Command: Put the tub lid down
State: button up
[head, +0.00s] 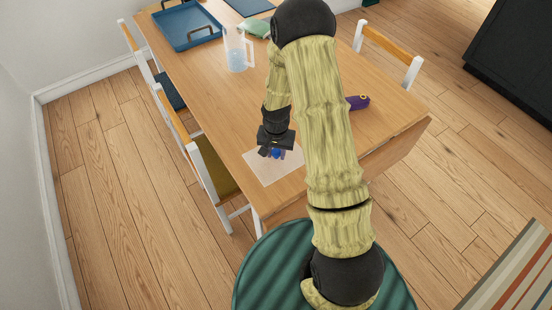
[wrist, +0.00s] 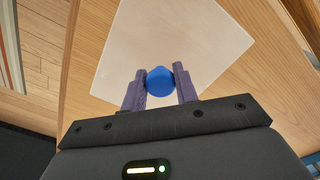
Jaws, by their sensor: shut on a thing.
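A small round blue piece, which I take as the tub lid (wrist: 160,81), sits between the two purple fingers of my gripper (wrist: 159,74). The fingers press on it from both sides. In the head view the blue lid (head: 277,154) shows just under my gripper (head: 274,151), over a pale square mat (head: 262,172) near the table's front left corner. The mat also shows in the wrist view (wrist: 175,35), flat on the wood behind the lid. I cannot tell whether the lid touches the mat. Its underside is hidden.
The wooden table (head: 205,88) holds a clear jug (head: 236,50), a blue tray (head: 186,27), a green cloth (head: 254,28) and a purple object (head: 358,102) right of my arm. Chairs stand along its left side, one with an olive seat (head: 215,168). The table's middle left is clear.

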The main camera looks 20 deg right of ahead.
aim_at(276, 158)
jog(key=shift+s, duration=0.1)
jog(key=shift+f, duration=0.35)
notch_tip(276, 158, down, 3)
jog(key=shift+f+p, duration=0.1)
jog(key=shift+p, duration=0.2)
jog(key=shift+f, duration=0.1)
jog(key=shift+f, duration=0.15)
jog(key=o, duration=1)
jog(key=shift+c, duration=0.2)
